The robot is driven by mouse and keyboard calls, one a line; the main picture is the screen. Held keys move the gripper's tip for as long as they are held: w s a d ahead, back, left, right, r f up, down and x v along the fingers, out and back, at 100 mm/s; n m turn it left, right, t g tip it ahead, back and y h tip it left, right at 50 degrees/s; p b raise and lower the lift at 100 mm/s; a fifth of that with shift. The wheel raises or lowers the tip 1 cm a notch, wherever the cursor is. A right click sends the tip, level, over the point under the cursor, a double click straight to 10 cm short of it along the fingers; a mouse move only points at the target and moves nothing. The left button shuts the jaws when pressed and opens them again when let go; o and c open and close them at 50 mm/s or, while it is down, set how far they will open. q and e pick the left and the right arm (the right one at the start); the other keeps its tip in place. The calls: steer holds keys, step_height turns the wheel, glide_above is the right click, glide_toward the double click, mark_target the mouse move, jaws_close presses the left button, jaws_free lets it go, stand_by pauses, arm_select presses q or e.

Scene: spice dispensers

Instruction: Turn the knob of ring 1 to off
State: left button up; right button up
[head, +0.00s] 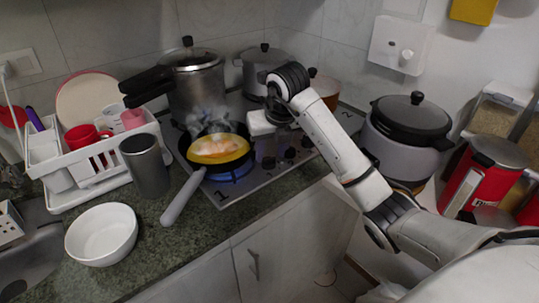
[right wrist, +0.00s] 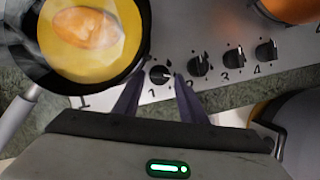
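The knob of ring 1 (right wrist: 160,75) is black and round, beside the printed 1 in the right wrist view. Its pale pointer mark points to the right there. My right gripper (right wrist: 157,82) is open, with its two dark fingers on either side of this knob; I cannot tell whether they touch it. In the head view my right gripper (head: 268,133) is above the front panel of the steel stove (head: 252,184) and hides part of it. A blue flame (head: 232,174) burns under the frying pan (head: 187,192). My left gripper is not in view.
Other knobs, marked 2 (right wrist: 199,66), 3 (right wrist: 234,59) and 4 (right wrist: 265,52), stand in a row to the right. The pan holds a steaming egg (head: 218,150). A large pressure cooker (head: 195,88) stands behind. A grey canister (head: 145,165) stands left of the pan.

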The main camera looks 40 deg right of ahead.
mark_target(269, 161)
steer(key=shift+x, duration=1.35)
steer(key=c, duration=0.8)
